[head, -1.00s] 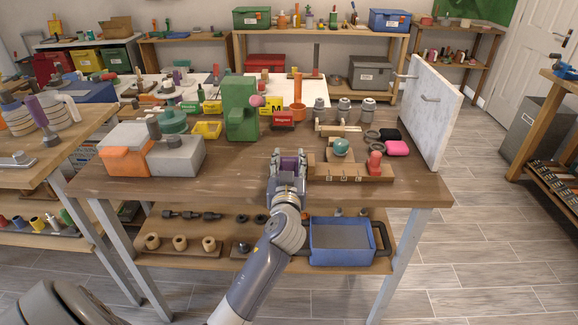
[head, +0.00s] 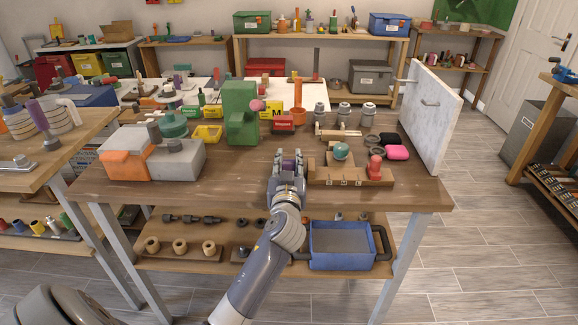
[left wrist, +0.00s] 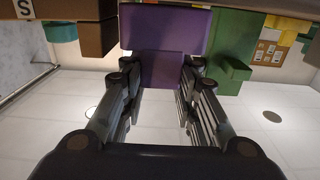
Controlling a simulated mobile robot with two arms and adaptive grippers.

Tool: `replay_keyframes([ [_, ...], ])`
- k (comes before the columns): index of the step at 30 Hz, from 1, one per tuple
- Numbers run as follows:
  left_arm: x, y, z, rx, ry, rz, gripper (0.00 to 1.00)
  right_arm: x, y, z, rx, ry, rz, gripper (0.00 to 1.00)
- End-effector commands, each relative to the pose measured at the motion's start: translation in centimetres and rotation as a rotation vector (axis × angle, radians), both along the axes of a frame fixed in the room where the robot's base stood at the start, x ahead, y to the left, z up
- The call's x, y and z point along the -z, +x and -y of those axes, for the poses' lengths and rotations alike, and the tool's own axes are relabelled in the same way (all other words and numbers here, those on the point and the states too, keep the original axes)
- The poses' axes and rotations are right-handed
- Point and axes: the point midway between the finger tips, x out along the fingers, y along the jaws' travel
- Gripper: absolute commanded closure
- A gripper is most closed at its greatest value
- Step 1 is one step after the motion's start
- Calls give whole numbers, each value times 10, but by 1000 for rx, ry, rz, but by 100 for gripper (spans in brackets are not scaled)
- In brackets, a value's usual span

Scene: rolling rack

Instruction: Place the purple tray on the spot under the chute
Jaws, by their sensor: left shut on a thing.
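My left gripper (head: 288,160) is over the front of the wooden workbench. In the left wrist view its fingers (left wrist: 160,75) are shut on the narrow end of the purple tray (left wrist: 164,30). In the head view the tray is mostly hidden by the gripper. The green chute (head: 240,112) stands on the bench, behind and to the left of the gripper, with a pink ball at its right side. It also shows as a green shape (left wrist: 236,50) in the left wrist view. The spot under the chute cannot be made out. My right gripper is not in view.
A lettered wooden block (head: 335,179) with a teal ball and red knob stands right of my gripper. A grey and orange box (head: 178,160) is at the left. A white panel (head: 432,115) rises at the right end. Bare bench lies left of the gripper.

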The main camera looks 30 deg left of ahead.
Motion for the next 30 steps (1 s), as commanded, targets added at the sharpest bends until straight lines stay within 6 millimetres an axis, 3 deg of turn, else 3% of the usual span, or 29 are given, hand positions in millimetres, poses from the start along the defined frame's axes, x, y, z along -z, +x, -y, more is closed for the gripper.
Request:
replay_keyframes([
  [6,-32,0,0,0,-1,9,100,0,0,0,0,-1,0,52],
  [7,-31,-4,-1,0,-1,3,100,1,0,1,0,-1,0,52],
  [21,-38,-117,-9,-1,1,1,100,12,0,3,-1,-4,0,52],
  [30,-43,-155,-11,0,1,1,100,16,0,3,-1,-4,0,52],
])
